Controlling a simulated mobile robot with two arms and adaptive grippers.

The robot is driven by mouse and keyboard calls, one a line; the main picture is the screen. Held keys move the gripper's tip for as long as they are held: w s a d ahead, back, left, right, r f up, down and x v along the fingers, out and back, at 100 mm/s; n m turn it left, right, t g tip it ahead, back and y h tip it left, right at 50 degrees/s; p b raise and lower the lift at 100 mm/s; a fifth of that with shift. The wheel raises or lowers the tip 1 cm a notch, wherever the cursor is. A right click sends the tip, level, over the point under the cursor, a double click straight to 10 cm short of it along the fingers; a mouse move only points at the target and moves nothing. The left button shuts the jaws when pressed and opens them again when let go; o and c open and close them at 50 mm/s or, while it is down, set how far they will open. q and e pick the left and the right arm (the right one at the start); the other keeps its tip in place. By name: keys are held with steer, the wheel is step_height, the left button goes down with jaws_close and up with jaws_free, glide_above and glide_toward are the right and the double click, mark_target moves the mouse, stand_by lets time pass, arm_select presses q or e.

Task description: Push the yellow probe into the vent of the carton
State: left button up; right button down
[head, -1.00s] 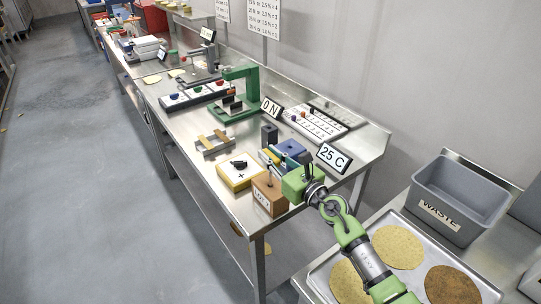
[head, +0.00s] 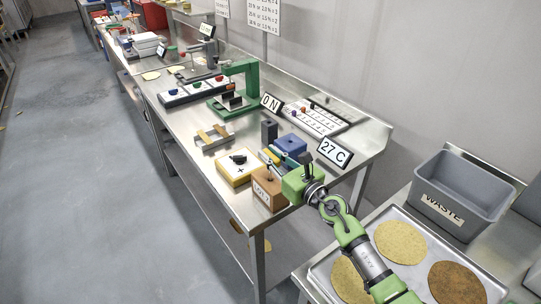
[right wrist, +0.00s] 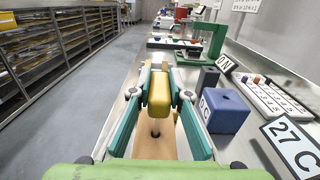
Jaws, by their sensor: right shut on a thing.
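The brown carton (head: 264,194), labelled LOT with a character I cannot read surely, stands at the near end of the steel table. It shows below my gripper in the right wrist view (right wrist: 143,145), with a dark round vent (right wrist: 155,134) in its top. My right gripper (right wrist: 160,84) has its teal fingers closed on the yellow probe (right wrist: 159,96), above the carton. My left gripper is not in view.
A display (head: 334,151) reading 27 C and a blue block (head: 289,146) stand close to my gripper. A yellow box with a black knob (head: 236,169) is left of the carton. A grey waste bin (head: 447,208) and a tray of flat rounds (head: 396,284) are at right.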

steer(key=shift+f+b, duration=0.6)
steer(key=shift+f, duration=0.1)
steer(key=c, duration=1.8)
jaws_free()
steer(key=shift+r, duration=0.1)
steer(key=v, duration=1.2)
